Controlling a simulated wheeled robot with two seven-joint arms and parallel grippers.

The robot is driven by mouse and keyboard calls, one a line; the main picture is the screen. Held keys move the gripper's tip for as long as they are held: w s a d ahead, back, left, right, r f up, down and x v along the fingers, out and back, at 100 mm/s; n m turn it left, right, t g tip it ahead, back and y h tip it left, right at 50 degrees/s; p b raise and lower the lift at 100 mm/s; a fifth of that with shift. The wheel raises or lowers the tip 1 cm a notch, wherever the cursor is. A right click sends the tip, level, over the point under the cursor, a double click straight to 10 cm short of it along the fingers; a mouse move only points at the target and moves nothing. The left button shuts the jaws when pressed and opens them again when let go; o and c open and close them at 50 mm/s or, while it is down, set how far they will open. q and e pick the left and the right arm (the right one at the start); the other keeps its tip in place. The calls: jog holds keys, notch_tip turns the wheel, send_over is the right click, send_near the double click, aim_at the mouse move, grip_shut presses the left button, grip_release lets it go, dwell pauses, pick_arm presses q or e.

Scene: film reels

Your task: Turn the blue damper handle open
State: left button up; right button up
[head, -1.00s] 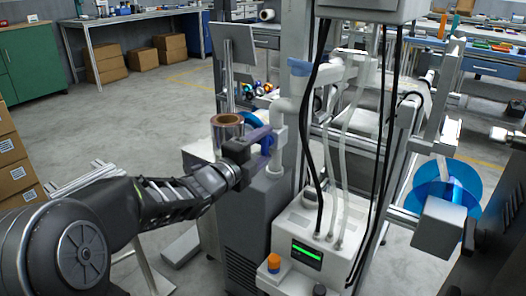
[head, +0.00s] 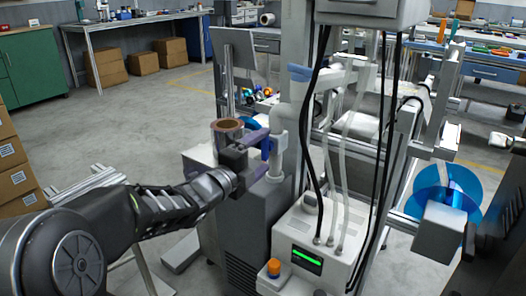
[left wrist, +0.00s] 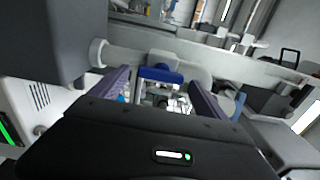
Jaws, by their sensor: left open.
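The blue damper handle (left wrist: 160,74) shows between the two purple-grey fingers of my left gripper (left wrist: 158,92) in the left wrist view, ahead of the fingertips and against a pale pipe. In the head view a small blue part (head: 266,149) shows at the tips of my left gripper (head: 262,154), beside the upright white pipe (head: 277,150). The fingers stand apart, one on each side of the handle. I cannot tell whether either finger touches it; the fingers partly hide it in the head view. My right gripper is not identifiable in view.
A copper-coloured film roll (head: 228,130) stands just behind my left gripper. A white box with a green display (head: 306,258) and black hoses is to the right. Another blue fitting (head: 300,73) sits higher up. A blue reel (head: 425,185) is at right. The left floor is mostly open.

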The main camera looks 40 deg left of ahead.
pick_arm(q)
jog(key=s+p, duration=0.1)
jog(key=s, duration=0.5)
jog(key=shift+s, duration=0.4)
jog(key=shift+d, duration=0.1)
